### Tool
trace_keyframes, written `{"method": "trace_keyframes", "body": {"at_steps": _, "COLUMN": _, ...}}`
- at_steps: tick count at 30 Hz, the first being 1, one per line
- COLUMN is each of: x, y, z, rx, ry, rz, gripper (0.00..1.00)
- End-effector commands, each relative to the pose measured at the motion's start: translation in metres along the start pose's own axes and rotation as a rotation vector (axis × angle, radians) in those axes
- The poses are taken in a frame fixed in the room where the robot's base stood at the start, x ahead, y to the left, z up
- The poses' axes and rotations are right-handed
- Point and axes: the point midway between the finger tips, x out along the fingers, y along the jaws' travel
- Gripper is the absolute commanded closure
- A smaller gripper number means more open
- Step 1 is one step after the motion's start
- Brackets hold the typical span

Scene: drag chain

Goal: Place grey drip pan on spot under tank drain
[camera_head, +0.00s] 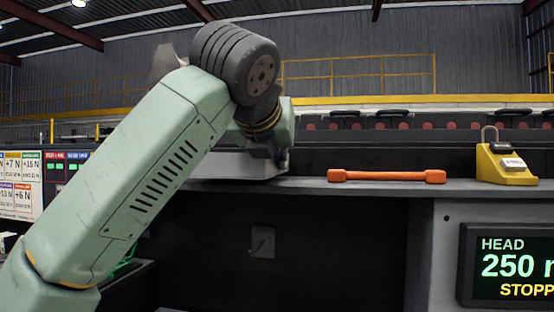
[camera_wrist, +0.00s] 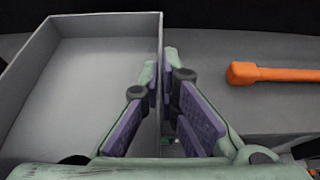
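The grey drip pan (camera_wrist: 70,85) is an open, shallow box at the left of the wrist view. In the head view its pale side (camera_head: 225,166) shows at the ledge, partly behind my arm. My gripper (camera_wrist: 161,72) has one finger inside the pan and the other outside, with the pan's right wall between them. The fingertips close on that wall. In the head view my arm hides most of the gripper. I cannot make out a tank drain or a marked spot.
An orange bar with thick ends (camera_head: 386,176) lies on the dark ledge (camera_head: 310,187) to the right of the pan; it also shows in the wrist view (camera_wrist: 275,74). A yellow block with a padlock (camera_head: 502,165) stands farther right. A display (camera_head: 508,264) is below it.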

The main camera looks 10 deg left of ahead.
Motion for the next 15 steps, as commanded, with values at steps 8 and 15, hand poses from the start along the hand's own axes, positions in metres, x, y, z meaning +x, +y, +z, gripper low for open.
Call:
{"method": "trace_keyframes", "body": {"at_steps": 8, "x": 0.004, "y": -0.001, "z": -0.012, "rx": 0.0, "ry": -0.004, "rz": 0.001, "gripper": 1.0}}
{"method": "trace_keyframes", "body": {"at_steps": 15, "x": 0.006, "y": 0.0, "z": -0.017, "rx": 0.0, "ry": -0.003, "rz": 0.001, "gripper": 1.0}}
